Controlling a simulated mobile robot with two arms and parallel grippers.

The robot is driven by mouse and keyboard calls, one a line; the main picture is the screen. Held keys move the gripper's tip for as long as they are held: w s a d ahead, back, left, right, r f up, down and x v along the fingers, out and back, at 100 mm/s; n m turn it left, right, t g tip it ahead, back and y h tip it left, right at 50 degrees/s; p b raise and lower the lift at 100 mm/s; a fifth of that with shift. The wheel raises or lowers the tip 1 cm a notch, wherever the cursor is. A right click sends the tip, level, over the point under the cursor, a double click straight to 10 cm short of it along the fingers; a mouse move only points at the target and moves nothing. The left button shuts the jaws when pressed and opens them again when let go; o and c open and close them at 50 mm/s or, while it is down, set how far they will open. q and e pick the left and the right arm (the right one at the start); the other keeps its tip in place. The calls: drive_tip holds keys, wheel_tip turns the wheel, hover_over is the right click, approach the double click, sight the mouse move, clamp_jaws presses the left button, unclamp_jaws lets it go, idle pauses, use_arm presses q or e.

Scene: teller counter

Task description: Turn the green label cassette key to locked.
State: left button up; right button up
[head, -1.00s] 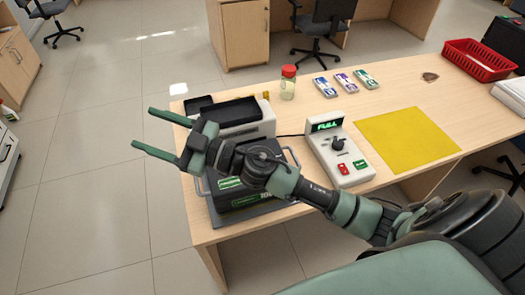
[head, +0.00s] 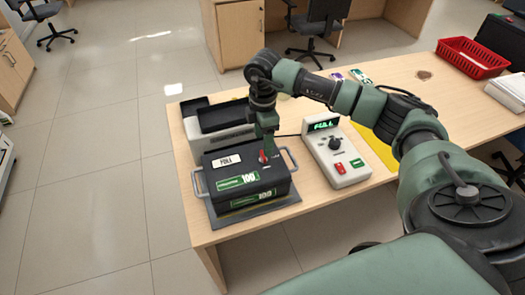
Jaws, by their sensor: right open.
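The black cassette (head: 280,182) with green labels sits on a dark base near the left end of the counter, with grey handles at its sides. Its red key (head: 263,157) shows on the right part of the cassette's top. My right gripper (head: 267,150) points down at the key and is open. Its fingers partly hide the key, so I cannot tell whether they touch it or which way it is turned. A white tag (head: 227,161) lies on the left of the cassette's top. My left gripper is not in view.
A grey machine with a black tray (head: 222,116) stands right behind the cassette. A white control box (head: 336,155) with a dark knob and a green "FULL" display stands to the right. My right arm covers much of the yellow mat (head: 378,147). A red basket (head: 472,57) is far right.

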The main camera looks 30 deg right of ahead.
sight(263, 157)
wheel_tip(263, 157, down, 6)
drive_tip(key=shift+r+p, duration=0.1)
drive_tip(key=shift+p, duration=0.45)
clamp_jaws()
